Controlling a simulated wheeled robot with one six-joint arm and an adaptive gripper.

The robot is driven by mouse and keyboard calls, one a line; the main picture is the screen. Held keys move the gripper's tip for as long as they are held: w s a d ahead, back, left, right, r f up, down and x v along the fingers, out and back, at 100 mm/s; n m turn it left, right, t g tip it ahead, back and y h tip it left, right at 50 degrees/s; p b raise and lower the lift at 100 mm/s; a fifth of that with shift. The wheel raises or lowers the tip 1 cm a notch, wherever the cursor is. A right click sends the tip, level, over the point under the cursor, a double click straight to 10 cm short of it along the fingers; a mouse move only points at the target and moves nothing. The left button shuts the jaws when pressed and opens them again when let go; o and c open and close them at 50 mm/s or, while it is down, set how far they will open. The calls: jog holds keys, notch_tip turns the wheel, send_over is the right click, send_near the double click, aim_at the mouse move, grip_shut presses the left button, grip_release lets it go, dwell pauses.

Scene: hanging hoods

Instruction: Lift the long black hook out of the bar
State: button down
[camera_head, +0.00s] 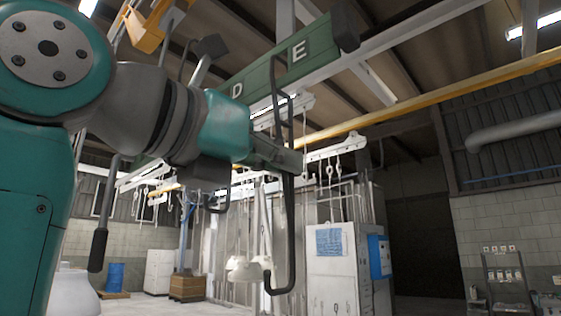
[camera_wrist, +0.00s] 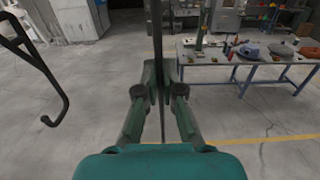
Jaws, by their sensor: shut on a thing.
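The long black hook (camera_head: 290,235) hangs upright in the head view, with its lower end curled to the left. My gripper (camera_head: 287,160) is shut on its shaft, well below its top bend. The top bend overlaps the green bar (camera_head: 320,47), which carries the letters D and E; I cannot tell whether it still rests on the bar. In the wrist view, the hook's dark shaft (camera_wrist: 157,40) stands between the closed fingers of my gripper (camera_wrist: 158,85). The hook's lower end is hidden there.
Another black hook (camera_wrist: 45,75) hangs at the left of the wrist view. A table (camera_wrist: 225,70) with several items stands at the right, below. White hoods (camera_head: 245,268) appear near the hook's lower curl. A white cabinet (camera_head: 332,270) stands behind. Open floor lies below.

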jog(key=shift+s+a, duration=0.1)
jog(key=shift+v, duration=1.7)
